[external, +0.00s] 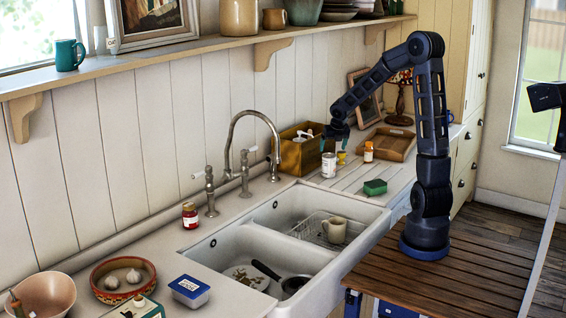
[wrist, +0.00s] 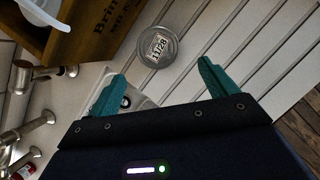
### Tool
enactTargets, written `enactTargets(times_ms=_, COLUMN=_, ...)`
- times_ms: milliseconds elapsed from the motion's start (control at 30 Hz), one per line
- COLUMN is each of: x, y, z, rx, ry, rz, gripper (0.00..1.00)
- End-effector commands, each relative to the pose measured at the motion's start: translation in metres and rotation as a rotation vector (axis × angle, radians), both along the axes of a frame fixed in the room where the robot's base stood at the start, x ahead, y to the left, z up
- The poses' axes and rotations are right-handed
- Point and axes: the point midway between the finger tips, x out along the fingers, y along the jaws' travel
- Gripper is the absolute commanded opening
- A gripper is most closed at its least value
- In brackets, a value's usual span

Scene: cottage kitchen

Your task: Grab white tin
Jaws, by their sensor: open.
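The white tin (external: 328,165) stands upright on the ribbed drainboard, in front of the wooden crate. In the wrist view a round lid or top with a printed label, apparently the tin (wrist: 157,47), lies just beyond my fingertips, roughly centred between them. My gripper (external: 336,138) is above the tin in the external view. Its teal fingers (wrist: 162,70) are spread, with nothing between them. The exact gap between fingertips and tin cannot be told.
A wooden crate (external: 292,157) with white items stands close behind the tin. The sink (external: 222,243) and tall faucet (external: 245,140) lie to the left.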

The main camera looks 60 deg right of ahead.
Motion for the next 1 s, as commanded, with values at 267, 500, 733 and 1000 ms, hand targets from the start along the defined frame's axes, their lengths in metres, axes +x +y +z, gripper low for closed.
enactTargets(times_ms=267, x=0.009, y=-0.009, z=-0.02, rx=-0.011, ry=0.013, rz=0.062, gripper=0.85)
enactTargets(times_ms=500, x=0.018, y=-0.016, z=-0.049, rx=-0.01, ry=0.013, rz=0.059, gripper=0.85)
enactTargets(times_ms=733, x=0.022, y=-0.019, z=-0.06, rx=-0.011, ry=0.012, rz=0.058, gripper=0.85)
enactTargets(times_ms=1000, x=0.033, y=-0.024, z=-0.089, rx=-0.011, ry=0.012, rz=0.059, gripper=0.85)
